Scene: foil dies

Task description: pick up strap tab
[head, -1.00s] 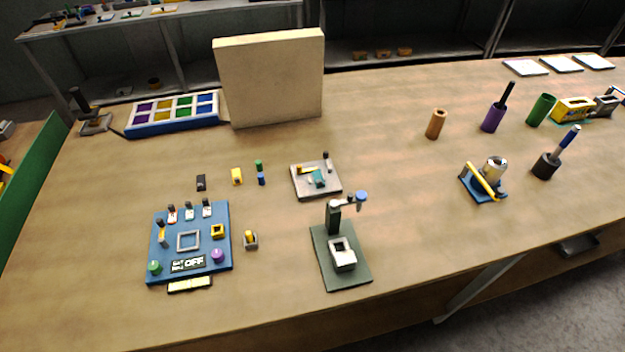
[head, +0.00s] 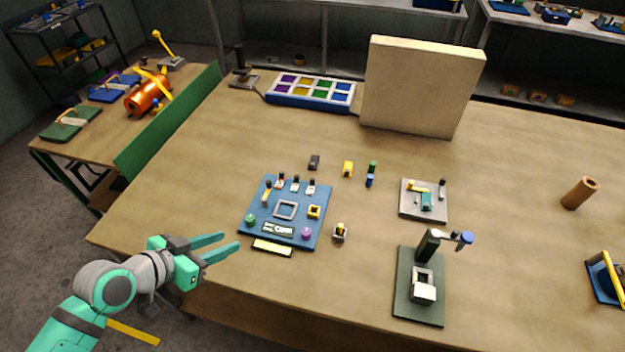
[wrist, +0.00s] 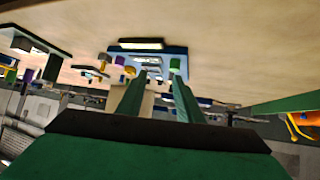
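I cannot tell for certain which thing is the strap tab. On the side table at the left, an orange cylinder (head: 145,99) has yellow strap-like pieces around it. A green board (head: 72,123) with a pale band-like piece lies near it, and a blue board (head: 112,88) lies behind. My gripper (head: 228,243) is over the front left of the main table, left of the blue panel (head: 262,212) and apart from it. Its two fingers are spread with nothing between them. The wrist view also shows the parted fingers (wrist: 158,85), with an orange piece (wrist: 303,123) at the right edge.
A green upright divider (head: 170,125) stands between the side table and the main table (head: 200,180). A tall beige block (head: 420,88) and a tray of coloured compartments (head: 310,92) stand at the back. A dark green stand (head: 420,310) is at the front right.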

